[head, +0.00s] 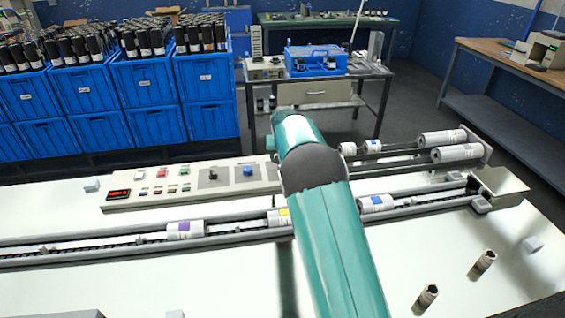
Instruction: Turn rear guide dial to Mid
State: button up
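A long control panel (130,197) lies on the white machine top, left of my teal arm. My arm rises from the lower right across the middle and covers the area right of the panel. My gripper is not visible; the arm's far end hides what lies beyond it.
A conveyor channel (130,243) with several labelled rolls runs in front of the panel. Larger rolls (442,137) sit on rails at the right. Two small metal cylinders (483,263) stand at the front right. Blue crates (83,88) of dark bottles are stacked behind.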

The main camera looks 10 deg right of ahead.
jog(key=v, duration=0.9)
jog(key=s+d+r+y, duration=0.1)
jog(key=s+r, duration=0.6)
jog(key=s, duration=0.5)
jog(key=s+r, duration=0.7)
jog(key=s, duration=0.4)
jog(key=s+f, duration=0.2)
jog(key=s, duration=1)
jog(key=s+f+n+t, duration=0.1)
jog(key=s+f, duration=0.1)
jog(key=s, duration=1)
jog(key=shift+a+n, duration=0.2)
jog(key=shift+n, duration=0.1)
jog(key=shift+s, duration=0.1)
